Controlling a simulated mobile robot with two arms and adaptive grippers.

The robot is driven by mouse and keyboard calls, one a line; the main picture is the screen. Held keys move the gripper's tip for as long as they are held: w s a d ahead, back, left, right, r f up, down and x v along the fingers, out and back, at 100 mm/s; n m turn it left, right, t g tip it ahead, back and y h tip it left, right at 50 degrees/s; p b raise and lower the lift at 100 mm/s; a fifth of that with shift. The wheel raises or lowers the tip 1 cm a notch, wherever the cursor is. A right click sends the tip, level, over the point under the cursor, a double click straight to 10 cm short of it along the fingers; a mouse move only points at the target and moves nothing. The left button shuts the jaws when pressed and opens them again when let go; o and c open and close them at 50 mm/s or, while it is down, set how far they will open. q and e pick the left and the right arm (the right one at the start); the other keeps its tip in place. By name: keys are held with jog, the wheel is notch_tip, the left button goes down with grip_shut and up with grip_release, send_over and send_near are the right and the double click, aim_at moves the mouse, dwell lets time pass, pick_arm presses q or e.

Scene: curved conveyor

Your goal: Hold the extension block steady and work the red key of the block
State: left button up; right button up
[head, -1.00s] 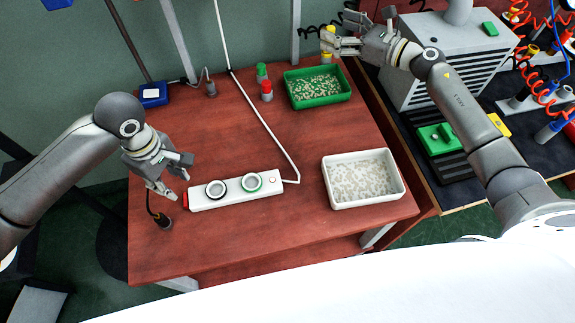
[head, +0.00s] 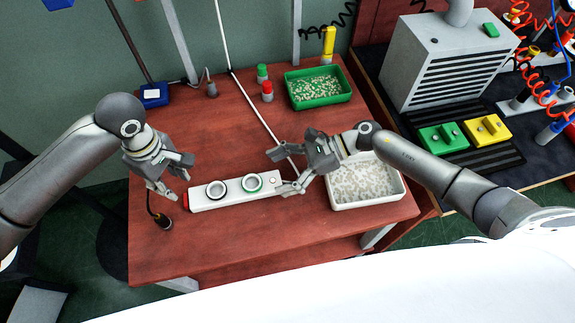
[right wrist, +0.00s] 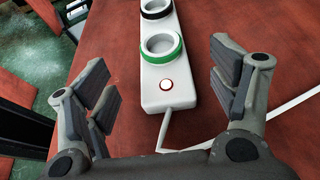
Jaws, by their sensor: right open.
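The white extension block (head: 234,190) lies on the red-brown table in the head view, with a dark-ringed and a green-ringed socket and a red left end (head: 186,201).
A white tray (head: 333,199) of pale pieces stands right of the block, under my right arm. A green tray (head: 347,97), a red-and-grey bottle (head: 267,91) and a green-capped one (head: 262,73) stand at the back. A dark plug (head: 163,222) stands near my left gripper.

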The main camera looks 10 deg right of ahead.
aim_at(245, 186)
jog(key=x, duration=0.9)
jog(key=shift+w, duration=0.1)
jog(key=shift+r, duration=0.1)
jog(key=c, duration=1.4)
jog(key=o, duration=0.6)
jog(key=shift+c, duration=0.2)
jog(key=c, duration=0.6)
pick_arm(q)
grip_shut()
